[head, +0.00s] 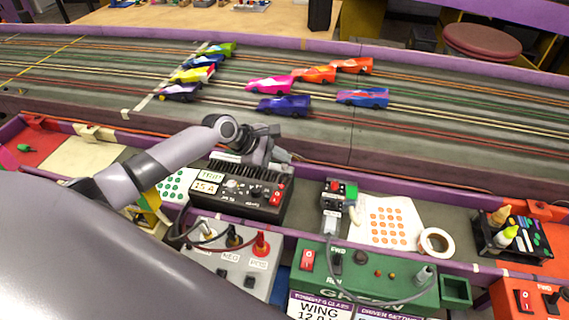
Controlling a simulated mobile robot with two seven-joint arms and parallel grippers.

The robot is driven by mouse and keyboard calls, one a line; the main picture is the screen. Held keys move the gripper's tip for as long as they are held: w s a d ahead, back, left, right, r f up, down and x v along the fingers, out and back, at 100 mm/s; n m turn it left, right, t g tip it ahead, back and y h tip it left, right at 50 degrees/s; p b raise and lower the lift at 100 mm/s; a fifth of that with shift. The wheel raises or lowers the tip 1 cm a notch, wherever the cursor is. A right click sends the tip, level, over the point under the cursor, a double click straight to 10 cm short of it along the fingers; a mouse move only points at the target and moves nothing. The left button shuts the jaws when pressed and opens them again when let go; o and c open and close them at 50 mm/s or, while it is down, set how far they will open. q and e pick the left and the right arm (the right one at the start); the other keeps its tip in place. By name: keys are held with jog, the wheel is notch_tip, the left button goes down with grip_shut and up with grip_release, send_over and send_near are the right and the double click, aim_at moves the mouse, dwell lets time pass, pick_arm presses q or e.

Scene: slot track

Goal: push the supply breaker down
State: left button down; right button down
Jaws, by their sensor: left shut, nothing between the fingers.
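A black supply box (236,200) with white labels, one reading "TRIP" and one "15 A", sits in the near trough left of centre. A red switch (278,190) shows at its right end, with small dark knobs beside it. I cannot tell whether the switch is up or down. My left arm comes in from the left, and my left gripper (282,158) is shut and empty over the back right part of the box. The gripper hides part of the box's back edge, and contact cannot be told. My right gripper is not in view.
A grey terminal box (232,262) with leads stands in front. A green control box (365,272) is at front right, and a small lever unit (338,198) is right of the supply box. Several toy cars (285,104) stand on the slot track (430,130) behind.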

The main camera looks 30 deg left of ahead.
aim_at(281, 170)
pick_arm(q)
jog(key=shift+f, duration=0.35)
dwell(0.6)
jog(key=shift+r+p, duration=0.8)
jog(key=shift+p, duration=0.3)
notch_tip(281, 170, up, 3)
jog(key=p, duration=0.3)
notch_tip(281, 170, up, 2)
jog(key=shift+p, duration=0.35)
